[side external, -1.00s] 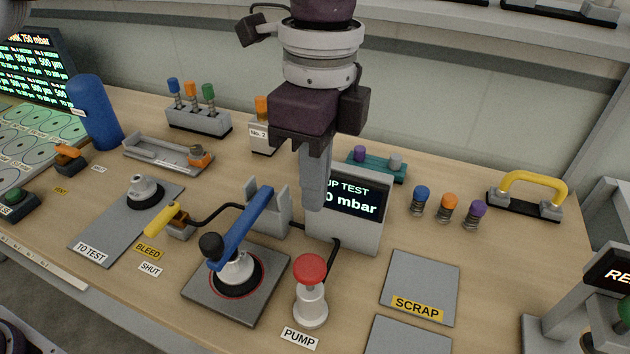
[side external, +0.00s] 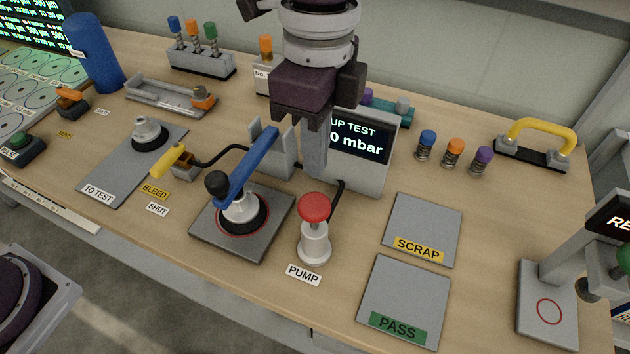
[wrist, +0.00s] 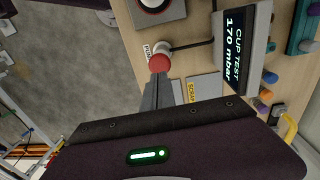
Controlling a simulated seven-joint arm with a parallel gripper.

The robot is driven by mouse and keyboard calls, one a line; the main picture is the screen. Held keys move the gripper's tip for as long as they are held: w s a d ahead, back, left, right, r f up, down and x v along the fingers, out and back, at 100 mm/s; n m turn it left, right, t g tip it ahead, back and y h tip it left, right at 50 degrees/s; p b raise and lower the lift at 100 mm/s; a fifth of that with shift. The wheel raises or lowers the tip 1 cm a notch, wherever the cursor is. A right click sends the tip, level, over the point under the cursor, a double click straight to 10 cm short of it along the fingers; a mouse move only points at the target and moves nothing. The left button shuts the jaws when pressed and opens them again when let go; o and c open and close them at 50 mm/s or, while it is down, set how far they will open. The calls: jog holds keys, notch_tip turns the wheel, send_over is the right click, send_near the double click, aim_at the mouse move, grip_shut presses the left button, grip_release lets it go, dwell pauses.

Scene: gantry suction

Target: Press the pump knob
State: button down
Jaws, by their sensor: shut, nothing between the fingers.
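The pump (side external: 314,243) is a white cylinder with a red mushroom knob (side external: 314,207) on a thin stem, standing behind the PUMP label (side external: 303,274). The knob is raised above the cylinder. My gripper (side external: 315,174) is shut and empty, pointing down, and appears just above and behind the knob in the side view. In the wrist view the shut fingers (wrist: 158,80) end beside the red knob (wrist: 159,63). I cannot tell whether they touch it. The cup test display (wrist: 235,45) reads 170 mbar in the wrist view; its side view is partly hidden by my gripper.
Left of the pump, a blue lever (side external: 246,165) lies over a suction cup (side external: 240,212) on a grey plate. A yellow-handled bleed valve (side external: 173,159) stands further left. The SCRAP pad (side external: 424,222) and PASS pad (side external: 404,295) lie flat and empty to the right.

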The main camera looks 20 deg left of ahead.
aim_at(314, 201)
jog(key=f, duration=0.6)
jog(key=shift+s+f, duration=0.1)
jog(key=shift+s, duration=0.1)
jog(key=shift+f, duration=1.85)
notch_tip(314, 201, up, 14)
jog(key=w, duration=0.1)
jog(key=shift+r, duration=0.2)
